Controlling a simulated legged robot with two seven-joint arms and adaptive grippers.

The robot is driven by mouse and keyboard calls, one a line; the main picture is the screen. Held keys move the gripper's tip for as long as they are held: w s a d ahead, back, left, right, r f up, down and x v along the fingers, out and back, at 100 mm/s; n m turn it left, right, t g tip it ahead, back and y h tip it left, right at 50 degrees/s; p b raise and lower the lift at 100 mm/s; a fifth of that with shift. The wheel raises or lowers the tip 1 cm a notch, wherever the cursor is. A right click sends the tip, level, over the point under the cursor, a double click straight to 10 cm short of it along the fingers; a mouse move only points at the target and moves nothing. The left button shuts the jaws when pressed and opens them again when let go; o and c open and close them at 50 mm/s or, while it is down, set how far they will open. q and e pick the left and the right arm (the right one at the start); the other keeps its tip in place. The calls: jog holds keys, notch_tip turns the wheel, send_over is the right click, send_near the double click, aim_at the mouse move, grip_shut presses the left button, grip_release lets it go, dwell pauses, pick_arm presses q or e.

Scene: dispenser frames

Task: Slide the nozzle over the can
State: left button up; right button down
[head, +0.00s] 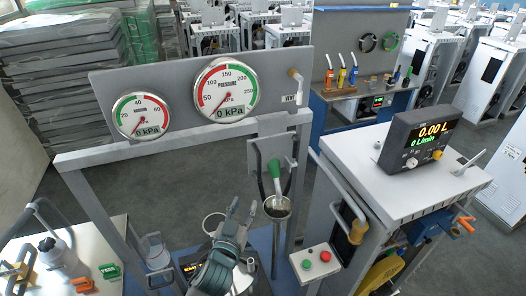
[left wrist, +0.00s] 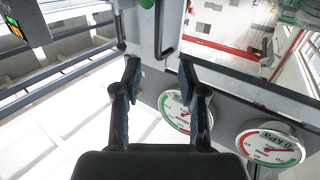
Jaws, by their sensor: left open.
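The nozzle (head: 276,172), with a green grip and pale spout, hangs from the grey bracket below the gauges. Its lower end points into a dark round cup (head: 277,208). My right gripper is not in view.
The gauge panel (head: 178,92) spans the frame above. A cabinet with a digital display (head: 431,142) stands at right. A box with red and green buttons (head: 316,261) is right of my arm. A white table (head: 75,247) with a jug stands at left.

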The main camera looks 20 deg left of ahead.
aim_at(258, 168)
pick_arm(q)
jog(key=w+p, duration=0.1)
jog(key=w, duration=0.3)
jog(key=w+r, duration=0.1)
jog(key=w, duration=0.4)
jog(key=w+p, duration=0.1)
jog(key=w, duration=0.4)
jog(key=shift+w+r+p, duration=0.15)
jog(key=shift+r+p, duration=0.1)
jog(key=shift+p, duration=0.05)
jog(key=shift+w+f, duration=0.15)
jog(key=shift+w, duration=0.85)
jog(key=shift+s, duration=0.1)
grip_shut()
